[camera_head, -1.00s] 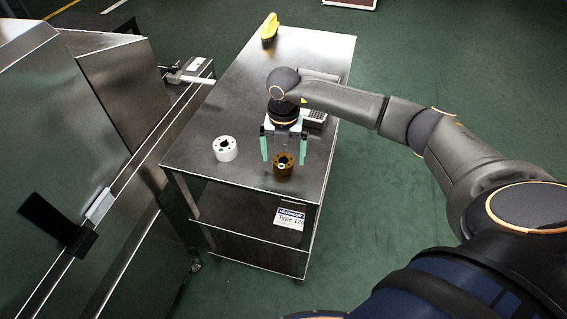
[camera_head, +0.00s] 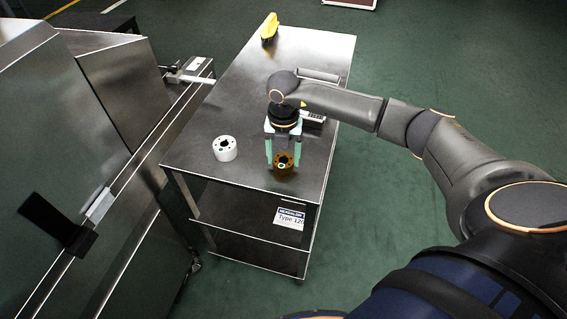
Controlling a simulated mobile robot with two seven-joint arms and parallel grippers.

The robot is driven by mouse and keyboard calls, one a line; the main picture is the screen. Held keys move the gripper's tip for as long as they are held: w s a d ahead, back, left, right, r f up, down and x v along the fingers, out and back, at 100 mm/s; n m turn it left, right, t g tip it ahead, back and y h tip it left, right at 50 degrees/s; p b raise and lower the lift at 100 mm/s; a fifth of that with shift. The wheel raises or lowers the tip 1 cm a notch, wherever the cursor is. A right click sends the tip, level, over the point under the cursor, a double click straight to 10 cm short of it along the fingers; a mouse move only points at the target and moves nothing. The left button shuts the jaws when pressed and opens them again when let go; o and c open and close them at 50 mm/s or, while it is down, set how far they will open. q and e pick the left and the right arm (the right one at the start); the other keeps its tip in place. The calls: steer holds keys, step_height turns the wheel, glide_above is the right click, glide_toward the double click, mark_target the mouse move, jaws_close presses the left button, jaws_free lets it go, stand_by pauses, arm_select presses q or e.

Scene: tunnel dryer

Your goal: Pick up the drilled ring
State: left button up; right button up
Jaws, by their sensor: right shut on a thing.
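A brown drilled ring (camera_head: 283,164) stands on the steel cart top near its front edge. It has a central hole and small holes around it. My right gripper (camera_head: 283,158) points down over it, with its two green fingers closed against the ring's left and right sides. A white drilled ring (camera_head: 225,148) stands on the cart to the left, apart from the gripper. My left gripper is not in view.
A yellow brush (camera_head: 269,27) stands at the far end. A dark device (camera_head: 313,117) lies partly hidden behind my right gripper. Metal machine housing (camera_head: 110,100) borders the cart's left side.

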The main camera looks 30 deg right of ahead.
jaws_close()
steer(key=shift+w+r, duration=0.1)
